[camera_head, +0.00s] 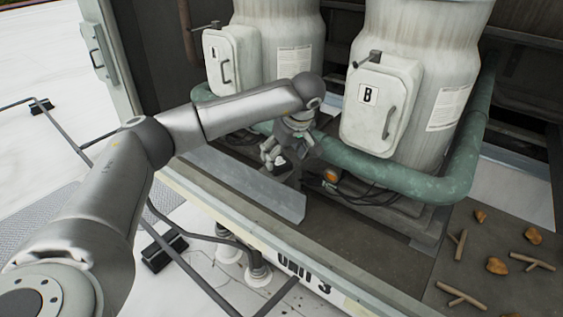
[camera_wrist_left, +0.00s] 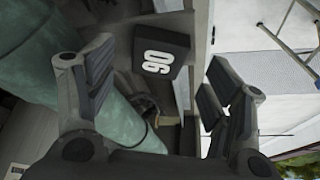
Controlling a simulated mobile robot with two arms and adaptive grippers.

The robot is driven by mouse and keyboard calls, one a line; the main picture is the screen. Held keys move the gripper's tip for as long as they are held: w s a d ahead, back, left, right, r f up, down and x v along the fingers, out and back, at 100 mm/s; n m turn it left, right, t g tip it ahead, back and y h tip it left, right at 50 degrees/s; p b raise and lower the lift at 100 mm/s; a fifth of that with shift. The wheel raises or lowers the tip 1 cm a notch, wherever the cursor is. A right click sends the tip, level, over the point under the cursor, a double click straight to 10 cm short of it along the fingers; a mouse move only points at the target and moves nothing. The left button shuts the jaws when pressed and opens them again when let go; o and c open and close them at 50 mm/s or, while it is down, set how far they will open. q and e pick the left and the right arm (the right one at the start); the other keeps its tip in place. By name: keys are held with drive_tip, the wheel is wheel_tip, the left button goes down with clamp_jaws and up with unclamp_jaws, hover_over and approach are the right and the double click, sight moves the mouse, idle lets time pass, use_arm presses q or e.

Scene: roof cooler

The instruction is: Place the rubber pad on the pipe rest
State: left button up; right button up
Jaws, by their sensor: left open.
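A black block with white digits (camera_wrist_left: 161,52), which looks like the rubber pad, lies just beyond and between the fingers of my left gripper (camera_wrist_left: 152,85) in the left wrist view. The fingers are spread, with a gap on the side I can judge. In the head view my left gripper (camera_head: 276,157) points down beside the green pipe (camera_head: 390,177), in front of the two tanks. The block is mostly hidden there by the fingers. I cannot clearly make out the pipe rest or whether the block touches it. My right gripper is out of view.
Tank B (camera_head: 413,90) and a second tank (camera_head: 285,40) stand behind the pipe. A grey metal strip (camera_head: 245,185) lies in front of my gripper. Dark cables (camera_head: 365,196) run at its right. Twigs and brown leaves (camera_head: 497,265) litter the floor at the right.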

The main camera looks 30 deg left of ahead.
use_arm(q)
drive_tip(key=b+v, duration=0.1)
drive_tip(key=v, duration=0.7)
drive_tip(key=shift+r+b, duration=0.2)
drive_tip(key=shift+b, duration=0.1)
drive_tip(key=shift+d+f, duration=0.1)
drive_tip(key=shift+d, duration=0.05)
